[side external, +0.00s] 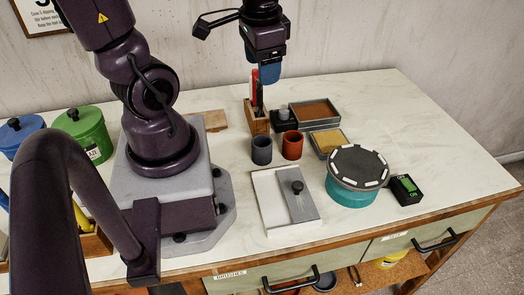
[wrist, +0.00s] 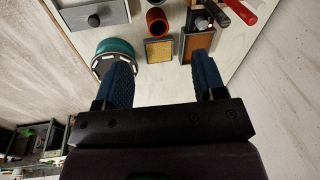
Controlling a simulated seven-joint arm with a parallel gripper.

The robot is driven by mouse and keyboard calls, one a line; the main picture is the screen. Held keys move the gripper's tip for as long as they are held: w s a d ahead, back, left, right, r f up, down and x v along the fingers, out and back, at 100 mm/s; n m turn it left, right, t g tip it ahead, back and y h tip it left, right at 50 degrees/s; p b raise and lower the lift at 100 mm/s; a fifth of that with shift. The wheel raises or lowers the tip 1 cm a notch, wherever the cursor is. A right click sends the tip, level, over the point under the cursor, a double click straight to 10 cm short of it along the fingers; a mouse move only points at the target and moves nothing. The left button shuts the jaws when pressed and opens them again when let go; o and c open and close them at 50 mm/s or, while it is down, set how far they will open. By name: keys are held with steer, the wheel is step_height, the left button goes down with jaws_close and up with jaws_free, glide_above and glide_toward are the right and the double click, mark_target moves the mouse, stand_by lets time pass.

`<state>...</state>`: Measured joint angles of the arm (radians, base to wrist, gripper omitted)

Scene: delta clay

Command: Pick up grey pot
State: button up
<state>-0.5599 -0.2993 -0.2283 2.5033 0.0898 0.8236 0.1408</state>
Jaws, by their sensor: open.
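The grey pot (side external: 262,150) is a small, dark grey open cup standing upright on the white table, just left of a similar red pot (side external: 292,145). My gripper (side external: 267,74) is high above the back of the table, behind and well above the grey pot, and is not touching it. In the wrist view my gripper's two blue fingers (wrist: 163,72) are spread apart with nothing between them. The red pot shows there near the top edge (wrist: 156,21). I cannot clearly make out the grey pot in that view.
A wooden holder (side external: 256,118) with upright tools stands close behind the pots. Trays with brown (side external: 315,112) and yellow (side external: 328,141) contents lie to the right. A teal turntable (side external: 352,192) and a sliding-lid box (side external: 270,205) are nearer the front. The table's right side is clear.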

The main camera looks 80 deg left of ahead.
mark_target(262, 149)
steer(key=shift+w+a+f+m+g+h, duration=0.15)
steer(key=shift+a+f+m+h, duration=0.25)
steer(key=shift+f+m, duration=2.45)
steer(key=shift+w+a+f+m+g+h, duration=0.15)
steer(key=shift+a+f+m, duration=0.4)
steer(key=shift+f+m, duration=2.3)
steer(key=shift+w+a+f+m+h, duration=0.3)
steer(key=shift+f+m, duration=1.6)
steer(key=shift+f, duration=1.9)
steer(key=shift+s+a+f, duration=0.1)
steer(key=shift+s+f, duration=0.05)
steer(key=shift+f, duration=1.05)
steer(key=shift+s+a+f, duration=0.1)
steer(key=shift+s+f, duration=0.05)
steer(key=shift+f, duration=1.65)
steer(key=c, duration=0.7)
